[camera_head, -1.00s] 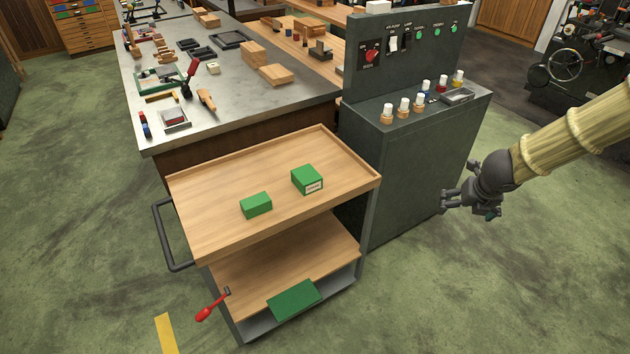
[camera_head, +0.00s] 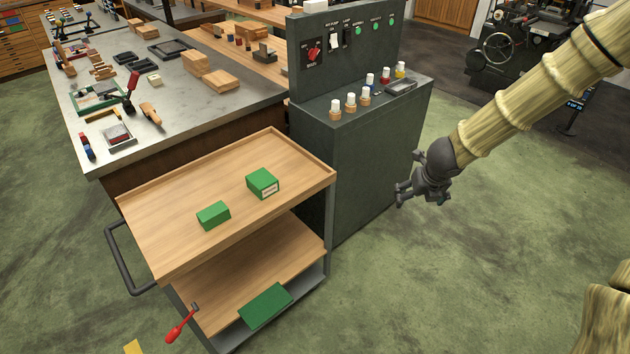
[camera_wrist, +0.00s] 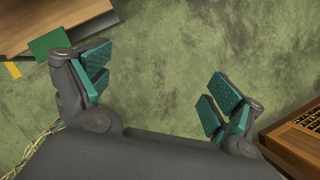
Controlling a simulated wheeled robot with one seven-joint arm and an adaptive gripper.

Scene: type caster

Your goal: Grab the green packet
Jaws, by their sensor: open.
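Two green packets are on the top shelf of the wooden cart: a plain one (camera_head: 213,215) on the left, and one with a white label (camera_head: 262,183) on the right. A flatter green packet (camera_head: 266,305) lies on the lower shelf at its front edge; a green corner at upper left in the wrist view (camera_wrist: 51,44) appears to be this one. I cannot tell which packet the task means. My gripper (camera_head: 403,193) hangs in front of the grey cabinet, right of the cart, apart from all packets. In the wrist view its teal-padded fingers (camera_wrist: 155,95) are spread and empty, above the floor.
The cart (camera_head: 160,247) has a raised rim and a dark side handle (camera_head: 119,264). A red-handled tool (camera_head: 181,325) sticks out at its lower left. The grey cabinet (camera_head: 365,165) adjoins the cart. Green floor (camera_head: 450,270) is free to the right.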

